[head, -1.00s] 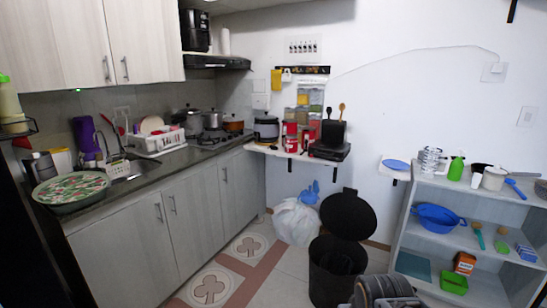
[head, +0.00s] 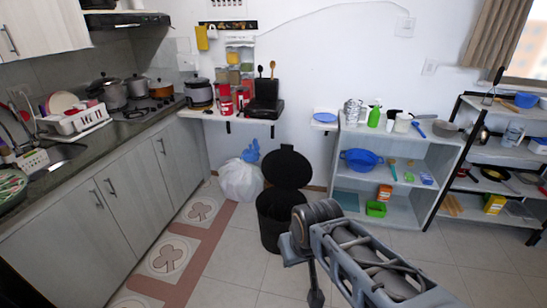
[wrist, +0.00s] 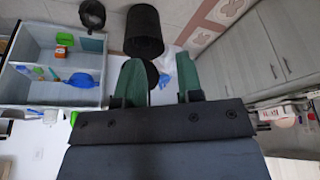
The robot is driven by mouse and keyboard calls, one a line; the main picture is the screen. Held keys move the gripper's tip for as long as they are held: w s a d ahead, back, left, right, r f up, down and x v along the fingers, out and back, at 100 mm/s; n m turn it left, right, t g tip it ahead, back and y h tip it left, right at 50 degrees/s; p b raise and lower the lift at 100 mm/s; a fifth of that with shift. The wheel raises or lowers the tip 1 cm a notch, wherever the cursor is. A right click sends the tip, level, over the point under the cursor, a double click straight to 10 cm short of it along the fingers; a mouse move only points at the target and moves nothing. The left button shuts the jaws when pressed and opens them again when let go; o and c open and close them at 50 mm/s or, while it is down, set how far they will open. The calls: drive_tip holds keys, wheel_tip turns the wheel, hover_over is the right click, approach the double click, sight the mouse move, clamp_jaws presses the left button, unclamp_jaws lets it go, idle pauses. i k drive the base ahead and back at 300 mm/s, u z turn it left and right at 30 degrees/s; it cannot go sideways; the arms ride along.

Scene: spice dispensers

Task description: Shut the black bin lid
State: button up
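The black bin (head: 277,222) stands on the floor near the wall, with its round black lid (head: 287,168) raised and tilted back behind the opening. In the wrist view, which is upside down, the bin (wrist: 143,33) is beyond my gripper, and part of the lid (wrist: 152,74) shows between and behind the fingers. My gripper (wrist: 158,82) has two green fingers spread apart with nothing between them. It is apart from the bin and lid. I cannot make out the fingers in the head view, where my arm covers the floor to the right of the bin.
A white bag (head: 240,180) with a blue top sits left of the bin. A grey shelf (head: 345,185) with a blue colander stands to the right, and a black rack (head: 450,185) beyond it. Cabinets (head: 130,190) line the left. The tiled floor before the bin is open.

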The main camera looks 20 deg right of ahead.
sight(285, 169)
drive_tip(key=z, duration=0.55)
drive_tip(key=i, duration=0.8)
drive_tip(key=z, duration=0.5)
drive_tip(key=i, duration=0.9)
drive_tip(key=u, duration=0.75)
drive_tip(key=i, duration=0.7)
drive_tip(key=u, duration=0.45)
